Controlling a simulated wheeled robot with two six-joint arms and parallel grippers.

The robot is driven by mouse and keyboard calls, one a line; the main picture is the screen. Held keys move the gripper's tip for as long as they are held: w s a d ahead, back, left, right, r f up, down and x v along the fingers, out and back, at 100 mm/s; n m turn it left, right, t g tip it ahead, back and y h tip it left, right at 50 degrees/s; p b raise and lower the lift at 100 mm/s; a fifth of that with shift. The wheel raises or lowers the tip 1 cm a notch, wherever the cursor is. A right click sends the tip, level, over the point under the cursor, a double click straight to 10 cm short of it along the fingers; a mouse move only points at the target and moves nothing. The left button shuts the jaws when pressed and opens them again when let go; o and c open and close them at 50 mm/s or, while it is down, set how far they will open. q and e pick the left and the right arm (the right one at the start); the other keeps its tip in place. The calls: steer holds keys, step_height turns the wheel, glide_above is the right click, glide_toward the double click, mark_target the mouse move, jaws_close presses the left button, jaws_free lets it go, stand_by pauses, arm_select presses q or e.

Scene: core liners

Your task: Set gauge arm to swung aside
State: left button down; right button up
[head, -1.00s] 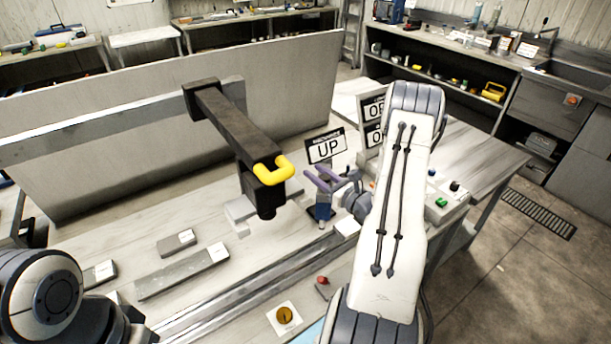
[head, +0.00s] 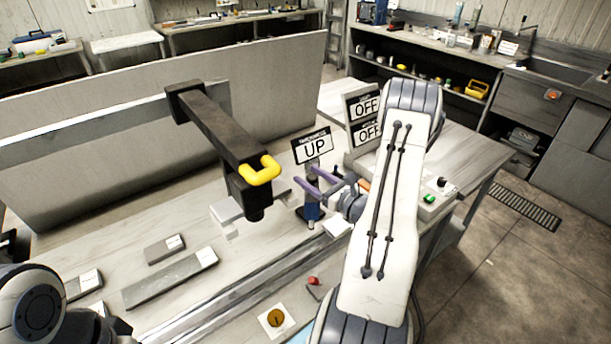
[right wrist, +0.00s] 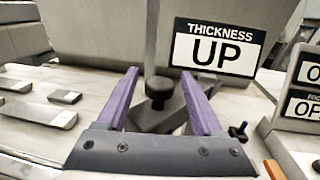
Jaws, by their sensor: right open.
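A black arm (head: 222,130) with a yellow bent handle (head: 260,170) reaches out over the bench and ends in a dark block pointing down; I take it to be the gauge arm. My right gripper (head: 310,180) has purple fingers and is open, to the right of the yellow handle and apart from it. In the right wrist view, a black knob (right wrist: 159,88) on a dark grey base shows between and beyond the open fingers. A sign reading THICKNESS UP (right wrist: 217,48) stands behind it. My left arm shows at the lower left; its fingers are not seen.
Two OFF signs (head: 365,107) stand behind my right forearm. A control box with a green button (head: 429,198) is to its right. Grey bars (head: 170,280) lie on the bench at left.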

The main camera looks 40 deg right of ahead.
steer(key=shift+s+d+b, duration=0.15)
steer(key=shift+s+b, duration=0.4)
steer(key=shift+s, duration=1.45)
steer(key=shift+s+d+b, duration=0.15)
steer(key=shift+s+b, duration=0.4)
steer(key=shift+s, duration=1.4)
